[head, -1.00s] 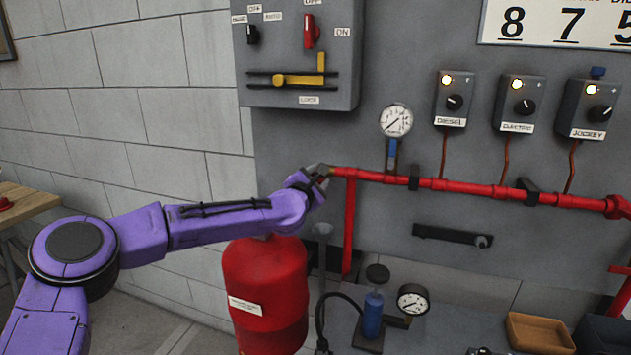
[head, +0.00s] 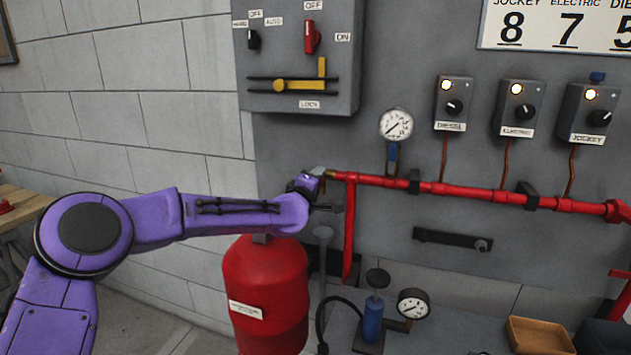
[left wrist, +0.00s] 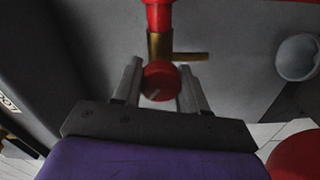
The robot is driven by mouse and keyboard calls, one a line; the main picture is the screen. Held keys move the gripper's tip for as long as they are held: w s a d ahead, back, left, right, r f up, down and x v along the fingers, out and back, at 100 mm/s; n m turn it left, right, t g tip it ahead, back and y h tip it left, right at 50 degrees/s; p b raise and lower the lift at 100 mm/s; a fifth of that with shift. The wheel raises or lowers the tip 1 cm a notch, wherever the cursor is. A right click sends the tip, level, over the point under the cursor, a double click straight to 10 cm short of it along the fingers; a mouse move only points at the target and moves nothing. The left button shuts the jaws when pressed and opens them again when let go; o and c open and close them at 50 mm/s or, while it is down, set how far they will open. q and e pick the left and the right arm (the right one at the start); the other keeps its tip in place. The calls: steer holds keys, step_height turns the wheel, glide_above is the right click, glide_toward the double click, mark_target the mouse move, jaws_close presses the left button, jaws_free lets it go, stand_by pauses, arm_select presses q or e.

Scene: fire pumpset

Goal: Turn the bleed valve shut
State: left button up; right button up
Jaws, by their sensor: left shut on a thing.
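The bleed valve has a red round knob (left wrist: 159,80) on a brass body (left wrist: 160,45) at the end of a red pipe (head: 450,187). A short brass spout (left wrist: 190,57) sticks out sideways from the body. My left gripper (left wrist: 158,88) has one finger on each side of the knob and is shut on it. A pale mark shows on the knob face. In the head view, my left gripper (head: 322,190) is at the pipe's left end, where it hides the knob. My right gripper is not in view.
A grey panel carries a pressure gauge (head: 396,124) and three control boxes, one of them the diesel box (head: 453,103). A grey funnel (head: 323,235) stands below the valve. A red tank (head: 265,285) stands under my left forearm.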

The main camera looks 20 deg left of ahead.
arm_select(q)
steer(key=m, duration=0.4)
steer(key=shift+d+f+m+p, duration=0.1)
steer(key=shift+d+m+p, duration=0.05)
steer(key=shift+m+p, duration=0.15)
steer(key=shift+m, duration=2.6)
steer(key=o, duration=1)
steer(key=shift+o, duration=0.2)
steer(key=shift+s, duration=0.1)
